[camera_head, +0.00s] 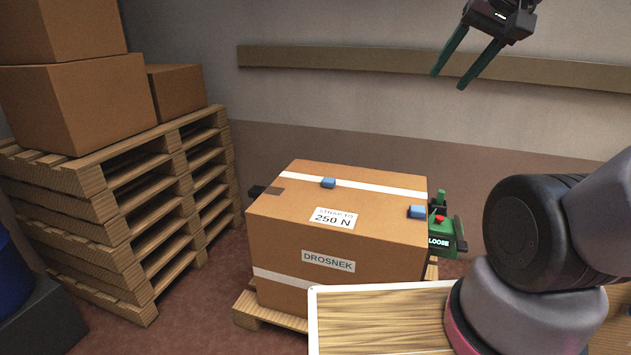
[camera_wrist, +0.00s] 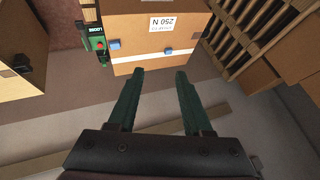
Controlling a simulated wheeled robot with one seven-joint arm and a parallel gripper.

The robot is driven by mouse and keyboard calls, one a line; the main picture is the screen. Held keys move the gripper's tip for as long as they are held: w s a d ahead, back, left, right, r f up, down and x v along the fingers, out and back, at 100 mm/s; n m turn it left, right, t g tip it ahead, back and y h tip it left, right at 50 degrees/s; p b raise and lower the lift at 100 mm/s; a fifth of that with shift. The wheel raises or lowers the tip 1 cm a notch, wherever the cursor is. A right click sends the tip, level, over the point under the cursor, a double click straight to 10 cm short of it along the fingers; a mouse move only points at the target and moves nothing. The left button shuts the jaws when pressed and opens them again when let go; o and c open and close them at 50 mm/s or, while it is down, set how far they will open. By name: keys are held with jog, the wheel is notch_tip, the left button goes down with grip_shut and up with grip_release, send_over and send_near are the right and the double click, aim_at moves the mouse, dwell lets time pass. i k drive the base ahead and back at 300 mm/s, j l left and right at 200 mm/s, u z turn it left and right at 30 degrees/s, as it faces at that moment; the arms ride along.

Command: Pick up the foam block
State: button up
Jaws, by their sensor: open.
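Two small blue blocks lie on top of a big brown carton (camera_head: 280,228). One blue block (camera_head: 328,183) sits on the white strap near the back edge; the other blue block (camera_head: 417,211) is by the right edge. I cannot tell for sure which one is the foam block.
A green tensioner (camera_head: 440,232) with a red button and a "LOOSE" display is at the carton's right side. Stacked pallets (camera_head: 130,215) with cartons stand left. A wood-topped surface (camera_head: 380,318) is in front. A wall rail (camera_head: 340,61) runs behind.

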aim_at(329, 183)
jog(key=i+j, duration=0.2)
jog(key=j, duration=0.15)
jog(key=i+j+z, duration=0.15)
jog(key=i+j, duration=0.2)
jog(key=j, duration=0.3)
jog(key=i+j, duration=0.1)
jog(key=i, duration=0.15)
jog(key=i+j+z, duration=0.15)
jog(key=i, duration=0.15)
